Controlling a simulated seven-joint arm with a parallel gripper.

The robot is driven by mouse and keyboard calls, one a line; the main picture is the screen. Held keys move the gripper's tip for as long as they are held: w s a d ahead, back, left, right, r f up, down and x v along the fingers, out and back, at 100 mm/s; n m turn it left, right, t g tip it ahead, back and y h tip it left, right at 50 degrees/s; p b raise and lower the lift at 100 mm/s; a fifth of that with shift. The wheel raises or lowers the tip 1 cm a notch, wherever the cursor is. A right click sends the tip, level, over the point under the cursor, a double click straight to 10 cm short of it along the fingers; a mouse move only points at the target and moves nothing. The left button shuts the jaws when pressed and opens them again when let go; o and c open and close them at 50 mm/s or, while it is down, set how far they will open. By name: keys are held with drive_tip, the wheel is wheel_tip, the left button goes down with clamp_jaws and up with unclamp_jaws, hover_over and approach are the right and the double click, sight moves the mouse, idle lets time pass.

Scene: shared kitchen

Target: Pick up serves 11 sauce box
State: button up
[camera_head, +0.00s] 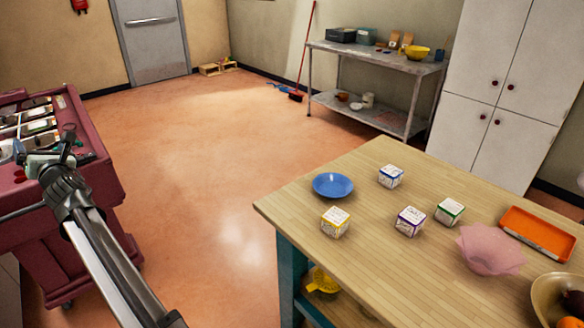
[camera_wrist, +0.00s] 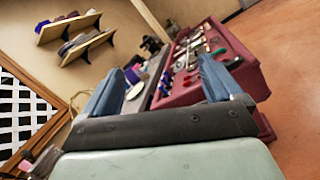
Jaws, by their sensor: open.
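Several small white boxes with coloured edges stand on the wooden table in the head view: a blue-edged box (camera_head: 391,176), a yellow-edged box (camera_head: 335,222), a purple-edged box (camera_head: 409,221) and a green-edged box (camera_head: 449,211). Their print is too small to read, so I cannot tell which is the serves 11 sauce box. My gripper (camera_head: 52,155) is at the far left, well away from the table, in front of the red cart. In the wrist view my gripper (camera_wrist: 160,82) has its two blue-grey fingers wide apart, with nothing held between them. No box shows there.
The wooden table (camera_head: 300,206) also bears a blue bowl (camera_head: 333,185), a pink bowl (camera_head: 490,250), an orange tray (camera_head: 538,233) and a fruit bowl (camera_head: 548,290). The red cart (camera_head: 95,180) holds utensils. Open floor (camera_head: 200,190) lies between cart and table.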

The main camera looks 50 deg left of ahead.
drive_tip(key=s+d+r+n+g+y, duration=0.1)
drive_tip(key=s+d+r+n+g, duration=0.15)
drive_tip(key=r, duration=0.85)
drive_tip(key=s+d+r+n+g+y, duration=0.1)
drive_tip(key=s+d+r+n+y, duration=0.2)
drive_tip(key=r, duration=0.9)
drive_tip(key=w+a+f+m+t+h, duration=0.2)
drive_tip(key=w+f+m+t, duration=0.3)
drive_tip(key=w, duration=0.9)
drive_tip(key=w+a+f+m+t+h, duration=0.15)
drive_tip(key=w+m+t, duration=0.4)
drive_tip(key=w, duration=0.85)
drive_tip(key=w+d+f+m+t+h, duration=0.1)
drive_tip(key=w+d+f+m+h, duration=0.25)
drive_tip(key=w, duration=0.65)
drive_tip(key=w+d+f+m+h, duration=0.2)
drive_tip(key=w+f+m, duration=0.2)
drive_tip(key=w, duration=0.7)
drive_tip(key=w+d+f+m+t+h, duration=0.1)
drive_tip(key=w+d+f+m+h, duration=0.2)
drive_tip(key=w, duration=0.7)
drive_tip(key=m+g+h, duration=0.6)
drive_tip(key=m+h, duration=0.1)
drive_tip(key=m, duration=1)
approach(393, 171)
drive_tip(key=x, duration=0.6)
drive_tip(key=shift+s, duration=0.25)
drive_tip(key=shift+x, duration=2.75)
drive_tip(key=shift+w, duration=0.15)
